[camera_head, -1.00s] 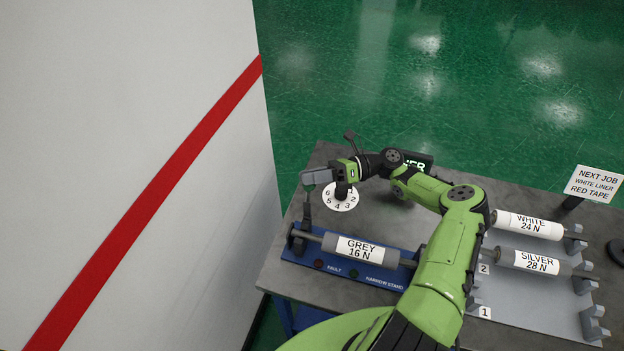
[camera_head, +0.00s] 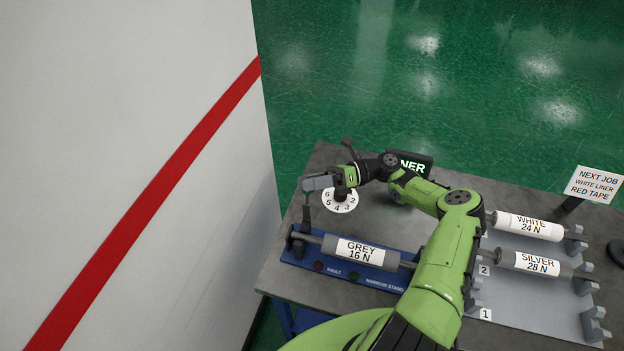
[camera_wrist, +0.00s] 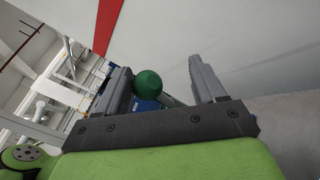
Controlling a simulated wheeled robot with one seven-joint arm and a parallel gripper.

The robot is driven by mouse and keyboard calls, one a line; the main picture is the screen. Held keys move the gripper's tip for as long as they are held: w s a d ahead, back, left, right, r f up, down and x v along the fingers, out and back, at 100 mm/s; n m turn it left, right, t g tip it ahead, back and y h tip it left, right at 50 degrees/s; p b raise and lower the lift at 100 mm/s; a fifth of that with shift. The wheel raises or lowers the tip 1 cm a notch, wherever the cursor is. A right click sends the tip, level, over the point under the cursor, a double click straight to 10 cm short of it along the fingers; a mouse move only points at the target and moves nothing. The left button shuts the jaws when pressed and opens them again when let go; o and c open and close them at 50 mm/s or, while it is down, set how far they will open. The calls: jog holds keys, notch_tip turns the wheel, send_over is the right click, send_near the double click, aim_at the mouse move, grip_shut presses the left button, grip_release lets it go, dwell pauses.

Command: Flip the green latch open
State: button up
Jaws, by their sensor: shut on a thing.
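The green latch shows as a round green knob (camera_wrist: 147,82) between my two fingers in the wrist view, close against the left finger. In the head view the knob is hidden by my gripper (camera_head: 313,183). A dark upright lever (camera_head: 304,216) below my gripper rises from the left end of the blue narrow stand (camera_head: 345,266). My gripper, also seen in the wrist view (camera_wrist: 160,75), is shut on the knob. A grey roll labelled GREY 16 N (camera_head: 361,250) lies across the stand on its shaft.
A numbered white dial (camera_head: 342,205) lies just right of my gripper. WHITE (camera_head: 530,226) and SILVER (camera_head: 536,263) rolls rest on a grey rack at the right. A dark display (camera_head: 413,163) stands behind my arm. A large white surface with a red stripe (camera_head: 150,193) fills the left.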

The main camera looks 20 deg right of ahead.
jog(key=shift+f, duration=0.2)
jog(key=s+d+b, duration=0.1)
jog(key=d+b, duration=0.3)
jog(key=d, duration=1.1)
jog(key=shift+s+d, duration=0.15)
jog(key=shift+d, duration=0.2)
jog(key=shift+r, duration=0.1)
